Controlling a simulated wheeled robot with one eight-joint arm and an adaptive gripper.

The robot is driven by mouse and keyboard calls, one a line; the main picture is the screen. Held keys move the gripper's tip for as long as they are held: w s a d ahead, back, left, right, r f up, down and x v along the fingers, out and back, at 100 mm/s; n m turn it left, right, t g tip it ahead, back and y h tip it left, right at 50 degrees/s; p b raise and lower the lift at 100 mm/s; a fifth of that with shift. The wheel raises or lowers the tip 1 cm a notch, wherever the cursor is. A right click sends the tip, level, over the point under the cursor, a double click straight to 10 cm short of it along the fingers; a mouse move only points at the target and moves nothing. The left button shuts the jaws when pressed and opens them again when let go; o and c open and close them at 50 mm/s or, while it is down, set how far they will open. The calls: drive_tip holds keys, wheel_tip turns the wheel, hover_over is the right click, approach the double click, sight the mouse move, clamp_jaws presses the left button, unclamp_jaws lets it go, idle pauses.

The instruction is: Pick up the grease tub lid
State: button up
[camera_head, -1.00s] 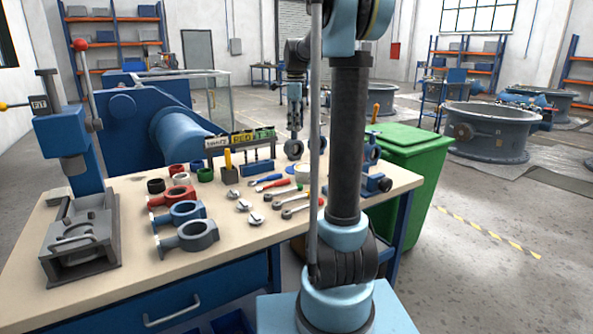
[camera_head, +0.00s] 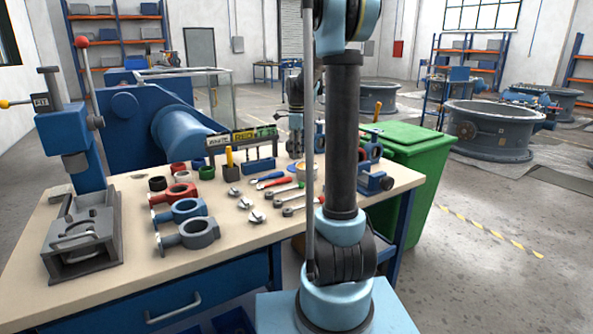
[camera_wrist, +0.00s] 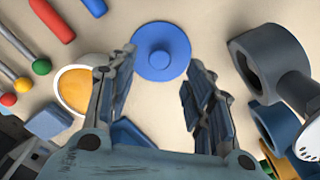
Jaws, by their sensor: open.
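The grease tub lid (camera_wrist: 160,54) is a flat blue disc with a round knob, lying on the bench in the wrist view. The open grease tub (camera_wrist: 75,90), with orange-yellow grease inside, stands left of the left finger. In the head view my gripper (camera_head: 296,143) is over the back right of the bench, partly behind my arm.
Grey and blue ring-shaped parts (camera_wrist: 268,62) stand close on the right in the wrist view. Tools with coloured handles (camera_wrist: 48,18) lie at its left. On the bench (camera_head: 140,285), more rings and a press (camera_head: 75,165) stand left. A green bin (camera_head: 405,160) is beside it.

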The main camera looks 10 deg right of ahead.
drive_tip(key=shift+f, duration=2.65)
drive_tip(key=c, duration=0.9)
